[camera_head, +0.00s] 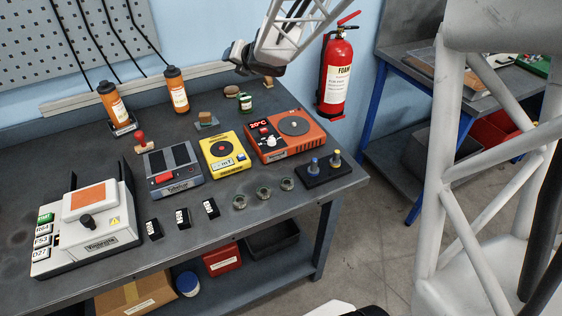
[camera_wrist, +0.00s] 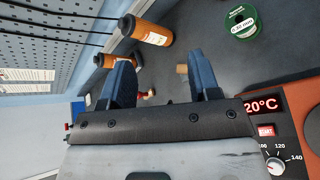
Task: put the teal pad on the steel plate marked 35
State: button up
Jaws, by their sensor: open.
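I cannot make out a teal pad or a plate marked 35 in either view. A grey plate with a tan block on it (camera_head: 206,119) lies on the bench behind the yellow device. My gripper (camera_head: 238,58) is raised over the back of the bench, left of the fire extinguisher. In the wrist view my gripper (camera_wrist: 163,70) has its two blue fingers wide apart with nothing held. A small tan block (camera_wrist: 182,70) shows beyond and between them.
An orange hotplate (camera_head: 285,138) reading 20°C, a yellow device (camera_head: 223,154), a grey device (camera_head: 174,172) and a white device (camera_head: 95,222) line the bench. Two orange bottles (camera_head: 177,90) and a green spool (camera_head: 244,101) stand at the back. Black labelled blocks (camera_head: 182,218) stand in front.

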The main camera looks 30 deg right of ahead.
jog(key=s+r+m+g+h, duration=0.35)
jog(key=s+m+h, duration=0.25)
jog(key=s+m, duration=1.2)
jog(key=s+a+f+m+g+y, duration=0.1)
jog(key=s+m, duration=0.3)
jog(key=s, duration=0.4)
jog(key=s+a+f+m+g+y, duration=0.1)
jog(key=s+a+m+g, duration=0.2)
jog(key=s, duration=0.5)
jog(key=s+a+f+m+g, duration=0.1)
jog(key=s+a+m+g, duration=0.1)
jog(key=s+m, duration=0.3)
jog(key=s+a, duration=0.1)
jog(key=s, duration=0.3)
jog(key=shift+f+y, duration=0.2)
jog(key=shift+y, duration=0.2)
